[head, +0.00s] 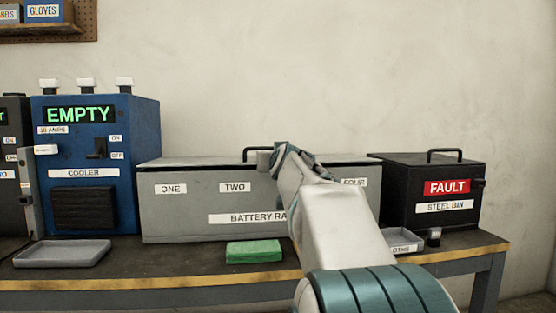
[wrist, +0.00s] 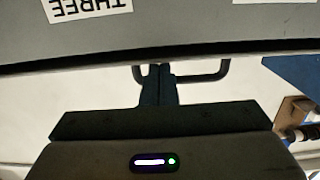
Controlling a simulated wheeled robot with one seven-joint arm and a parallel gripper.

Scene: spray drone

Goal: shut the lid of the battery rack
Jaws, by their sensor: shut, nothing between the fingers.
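The battery rack (head: 190,210) is a long grey box on the bench, with white labels on its front. Its grey lid (head: 195,161) lies down across the top, level or nearly so; I cannot tell whether it is fully seated. A black bar handle (head: 250,150) stands on the lid, partly hidden by my arm. It also shows in the wrist view (wrist: 222,72). My gripper (wrist: 160,70) is shut and empty, its fingertips close to the handle and the lid's edge. Whether they touch is unclear. In the head view my arm hides part of the rack's front.
A blue cooler unit (head: 145,140) stands left of the rack, and a black steel bin (head: 400,190) stands to its right. A grey tray (head: 62,254), a green block (head: 254,252) and a small labelled tray (head: 404,241) lie along the bench front.

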